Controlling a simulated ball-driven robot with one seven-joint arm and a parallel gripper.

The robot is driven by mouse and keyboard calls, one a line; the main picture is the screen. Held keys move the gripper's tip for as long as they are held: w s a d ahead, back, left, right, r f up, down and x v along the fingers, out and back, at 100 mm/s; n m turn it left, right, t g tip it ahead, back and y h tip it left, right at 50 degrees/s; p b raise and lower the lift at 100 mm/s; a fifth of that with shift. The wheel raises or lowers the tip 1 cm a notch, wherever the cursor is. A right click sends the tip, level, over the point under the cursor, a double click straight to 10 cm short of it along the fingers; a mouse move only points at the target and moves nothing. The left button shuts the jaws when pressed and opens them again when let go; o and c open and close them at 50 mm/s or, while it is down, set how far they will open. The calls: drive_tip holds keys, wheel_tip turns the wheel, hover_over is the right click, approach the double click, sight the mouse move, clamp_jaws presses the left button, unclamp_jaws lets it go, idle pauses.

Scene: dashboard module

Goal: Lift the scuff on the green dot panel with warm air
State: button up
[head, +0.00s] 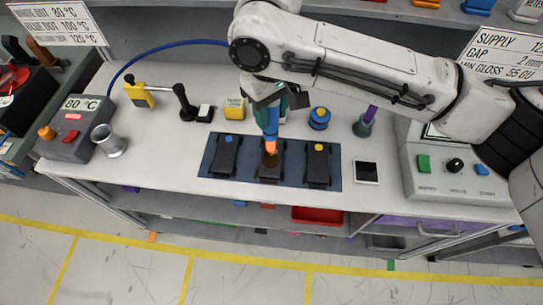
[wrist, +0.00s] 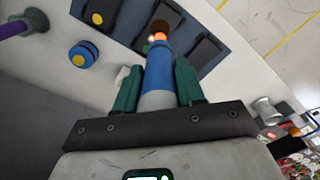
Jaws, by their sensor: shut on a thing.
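My gripper (head: 272,108) is shut on a blue and grey hot-air tool (head: 271,124), held nose-down above the dark blue mat (head: 205,160). In the wrist view, the green fingers (wrist: 160,85) clasp the tool (wrist: 158,68). Its glowing orange tip is over the middle black panel (head: 270,174), close to a brown patch (head: 270,160); I cannot tell whether it touches. The left panel (head: 225,157) has a blue dot and the right panel (head: 318,168) a yellow-orange one. The heater controller (head: 72,130) reads 80 °C.
A partly cut-off sign (head: 58,22) lists dot temperatures. A metal cup (head: 108,140) stands by the controller. A blue hose (head: 160,45) runs behind. A yellow block (head: 234,108), a blue knob (head: 319,118) and a purple-handled tool (head: 364,122) are nearby.

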drive_tip(key=shift+w, duration=1.5)
